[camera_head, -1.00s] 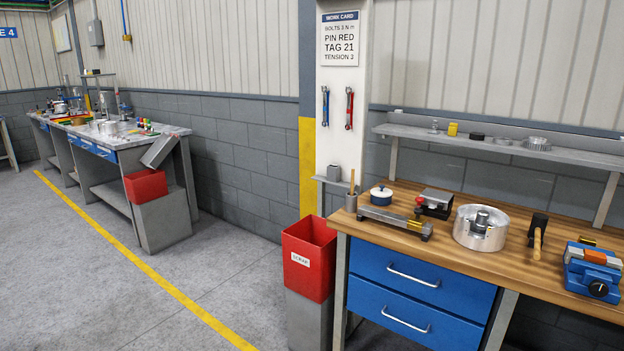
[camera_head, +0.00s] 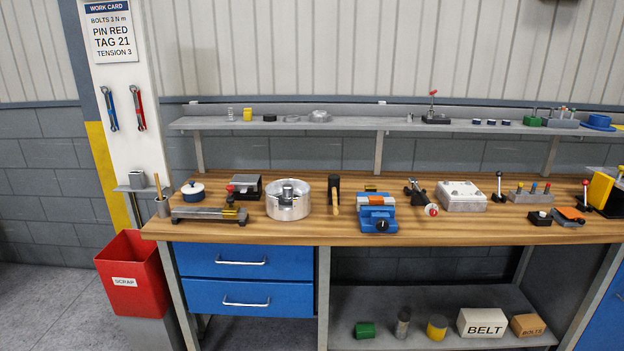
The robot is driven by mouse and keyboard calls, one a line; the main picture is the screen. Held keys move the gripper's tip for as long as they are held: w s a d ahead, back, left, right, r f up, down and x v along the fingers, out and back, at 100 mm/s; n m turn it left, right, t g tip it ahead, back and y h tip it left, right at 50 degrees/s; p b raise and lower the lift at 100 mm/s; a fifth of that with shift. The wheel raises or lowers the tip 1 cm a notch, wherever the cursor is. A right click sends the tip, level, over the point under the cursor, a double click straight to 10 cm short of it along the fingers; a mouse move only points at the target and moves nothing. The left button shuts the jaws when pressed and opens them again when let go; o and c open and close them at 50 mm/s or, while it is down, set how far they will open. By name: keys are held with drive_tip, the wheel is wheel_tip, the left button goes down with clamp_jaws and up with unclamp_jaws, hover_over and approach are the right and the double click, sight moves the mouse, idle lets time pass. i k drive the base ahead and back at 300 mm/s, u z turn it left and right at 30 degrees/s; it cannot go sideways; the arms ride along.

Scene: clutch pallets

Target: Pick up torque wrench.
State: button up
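Two wrench-like tools hang side by side on the white post at the left: a blue one (camera_head: 109,108) and a red one (camera_head: 138,107). Both hang upright below the work card. I cannot tell from here which of them, if either, is the torque wrench. My gripper is not in view.
A wooden workbench (camera_head: 260,232) runs across the view, with a round metal housing (camera_head: 288,205), a blue vise (camera_head: 376,218) and several tools on it. A red scrap bin (camera_head: 134,272) stands below the post. A grey shelf (camera_head: 345,123) runs along the wall. Floor shows at lower left.

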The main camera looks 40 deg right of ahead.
sight(412, 182)
drive_tip(key=u, duration=1.6)
drive_tip(key=k, duration=0.1)
drive_tip(key=z, duration=3.3)
drive_tip(key=k, duration=0.5)
drive_tip(key=u, duration=0.05)
drive_tip(key=i, duration=0.5)
drive_tip(key=k, duration=0.2)
drive_tip(key=z, duration=0.15)
